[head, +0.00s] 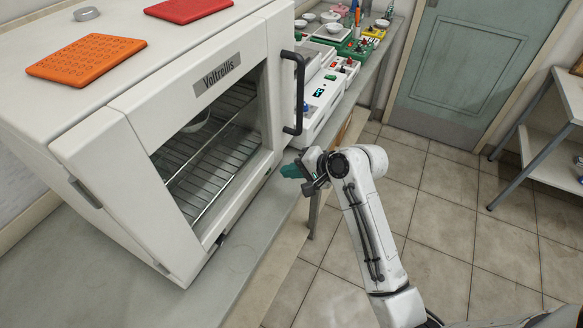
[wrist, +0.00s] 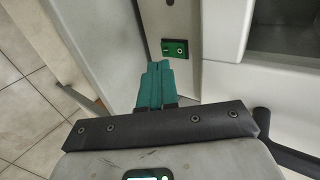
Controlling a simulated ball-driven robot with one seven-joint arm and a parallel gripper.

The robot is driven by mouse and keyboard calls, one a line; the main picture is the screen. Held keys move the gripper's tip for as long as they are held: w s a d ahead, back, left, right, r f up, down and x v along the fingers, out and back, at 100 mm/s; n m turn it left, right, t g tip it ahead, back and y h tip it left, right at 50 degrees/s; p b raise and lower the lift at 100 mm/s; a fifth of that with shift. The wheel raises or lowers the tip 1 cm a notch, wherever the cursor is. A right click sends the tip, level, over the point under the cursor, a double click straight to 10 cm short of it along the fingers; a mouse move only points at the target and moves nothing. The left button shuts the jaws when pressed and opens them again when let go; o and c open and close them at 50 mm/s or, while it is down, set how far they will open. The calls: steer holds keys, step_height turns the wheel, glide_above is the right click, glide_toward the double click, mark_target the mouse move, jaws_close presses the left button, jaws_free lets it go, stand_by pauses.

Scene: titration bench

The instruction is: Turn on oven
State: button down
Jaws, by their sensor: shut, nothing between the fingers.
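The white oven (head: 105,122) stands on the bench at the left, its glass door closed and wire racks visible inside. Its black handle (head: 297,95) runs down the door's right side. In the wrist view, a green switch (wrist: 175,48) sits on a pale panel just beyond my fingertips. I cannot pick this switch out in the head view. My gripper (head: 290,171) is beside the oven's lower right corner, below the handle. Its teal fingers, also in the wrist view (wrist: 155,72), are shut and empty. They point towards the switch; whether they touch it, I cannot tell.
An orange mat (head: 87,59) and a red mat (head: 188,8) lie on the oven's top. A white instrument with a display (head: 322,98) stands beyond the oven on the bench (head: 238,262). Floor tiles (head: 445,190) are clear to the right; a side table (head: 545,150) stands far right.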

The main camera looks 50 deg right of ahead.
mark_target(269, 172)
steer(key=b+v, duration=0.1)
steer(key=v, duration=0.9)
steer(key=f+t+b, duration=0.1)
steer(key=f, duration=0.1)
steer(key=s+f+t+b, duration=0.1)
steer(key=f, duration=0.1)
steer(key=shift+s+d+y+b, duration=0.15)
steer(key=shift+s+y+b, duration=0.1)
steer(key=shift+y+b, duration=0.05)
steer(key=x, duration=0.4)
steer(key=p+x, duration=0.1)
steer(key=x, duration=0.4)
steer(key=r+p+x, duration=0.1)
steer(key=x, duration=0.4)
steer(key=shift+w+r, duration=0.15)
steer(key=shift+w, duration=0.05)
